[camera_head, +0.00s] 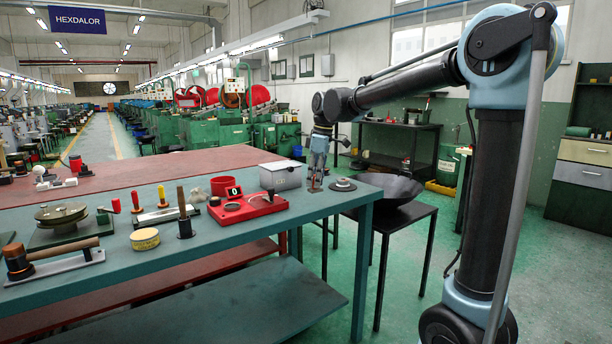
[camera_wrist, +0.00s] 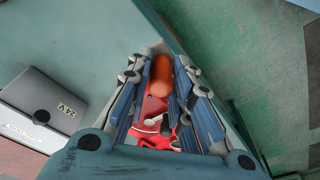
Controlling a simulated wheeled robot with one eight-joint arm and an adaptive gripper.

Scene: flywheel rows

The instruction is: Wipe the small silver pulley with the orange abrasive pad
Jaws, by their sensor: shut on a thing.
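The small silver pulley (camera_head: 342,184) lies flat near the right end of the teal bench, a pale disc with a dark raised hub. My gripper (camera_head: 316,188) points down just left of it, low over the bench top. In the wrist view my gripper (camera_wrist: 161,78) is shut on a rounded orange thing (camera_wrist: 161,72), which looks like the orange abrasive pad. In the head view only a small reddish-brown bit shows at the fingertips. The pulley cannot be made out in the wrist view. I cannot tell whether the pad touches the bench.
A red case (camera_head: 247,208) lies nearer. Hand tools and a yellow tin (camera_head: 145,239) stand further left. A black bowl (camera_head: 388,187) sits on a stand past the bench's right edge.

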